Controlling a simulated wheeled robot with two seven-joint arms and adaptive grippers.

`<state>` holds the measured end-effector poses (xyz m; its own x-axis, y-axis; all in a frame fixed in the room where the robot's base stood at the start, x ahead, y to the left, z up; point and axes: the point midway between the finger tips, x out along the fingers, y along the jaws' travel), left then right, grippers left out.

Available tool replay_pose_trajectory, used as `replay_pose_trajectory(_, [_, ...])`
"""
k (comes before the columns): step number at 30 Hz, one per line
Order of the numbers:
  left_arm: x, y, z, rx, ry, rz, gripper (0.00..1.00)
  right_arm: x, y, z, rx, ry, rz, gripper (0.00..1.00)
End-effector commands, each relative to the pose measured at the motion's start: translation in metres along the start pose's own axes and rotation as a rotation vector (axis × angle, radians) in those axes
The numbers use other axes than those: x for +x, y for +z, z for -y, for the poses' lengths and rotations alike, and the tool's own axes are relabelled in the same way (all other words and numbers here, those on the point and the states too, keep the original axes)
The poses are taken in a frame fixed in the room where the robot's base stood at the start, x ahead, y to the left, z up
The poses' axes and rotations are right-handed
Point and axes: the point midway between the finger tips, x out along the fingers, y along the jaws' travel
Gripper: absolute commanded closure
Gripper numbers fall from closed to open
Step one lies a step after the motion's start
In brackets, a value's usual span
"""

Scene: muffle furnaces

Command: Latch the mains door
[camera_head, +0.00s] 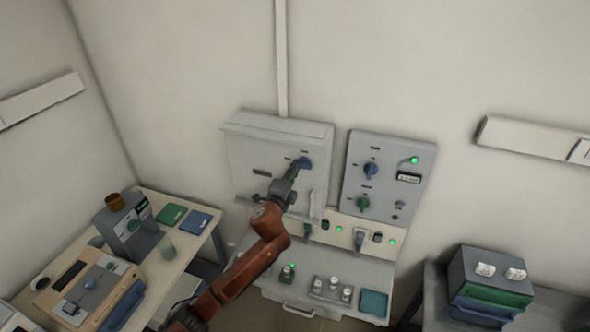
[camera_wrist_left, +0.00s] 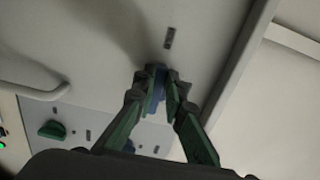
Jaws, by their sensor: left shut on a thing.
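The mains door is the pale grey front of the wall cabinet (camera_head: 245,160), which looks closed. A blue latch knob (camera_head: 305,162) sits on its upper right part, and in the wrist view the knob (camera_wrist_left: 154,82) is between the fingers. My left gripper (camera_head: 297,171) reaches up from below and is shut on this knob. In the wrist view its dark green fingers (camera_wrist_left: 160,85) close around the knob from both sides and partly hide it. The exact angle of the knob is hard to tell. My right gripper is in neither view.
A control panel (camera_head: 385,149) with blue and green knobs and a lit green lamp is right of the cabinet. A bench (camera_head: 268,287) with small devices stands below. A side table (camera_head: 188,250) is at left; a dark box (camera_head: 470,268) is at right.

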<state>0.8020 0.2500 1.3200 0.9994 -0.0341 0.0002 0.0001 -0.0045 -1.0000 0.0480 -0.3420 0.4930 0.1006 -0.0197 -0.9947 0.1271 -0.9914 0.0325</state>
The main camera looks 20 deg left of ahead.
Motion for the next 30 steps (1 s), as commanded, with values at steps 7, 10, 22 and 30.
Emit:
replay_pose_trajectory(7, [0.0, 0.0005, -0.0011, -0.013, 0.002, 0.001, 1.0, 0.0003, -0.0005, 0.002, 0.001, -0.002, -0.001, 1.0])
replay_pose_trajectory(10, [0.0, 0.0005, -0.0011, -0.013, 0.002, 0.001, 1.0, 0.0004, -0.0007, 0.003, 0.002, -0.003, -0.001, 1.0])
replay_pose_trajectory(22, [0.0, 0.0002, -0.0008, -0.011, 0.001, 0.0, 0.72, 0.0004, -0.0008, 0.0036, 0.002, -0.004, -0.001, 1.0])
replay_pose_trajectory(30, [-0.0013, 0.0001, -0.0006, -0.01, 0.001, 0.0, 0.72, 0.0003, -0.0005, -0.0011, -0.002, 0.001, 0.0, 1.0])
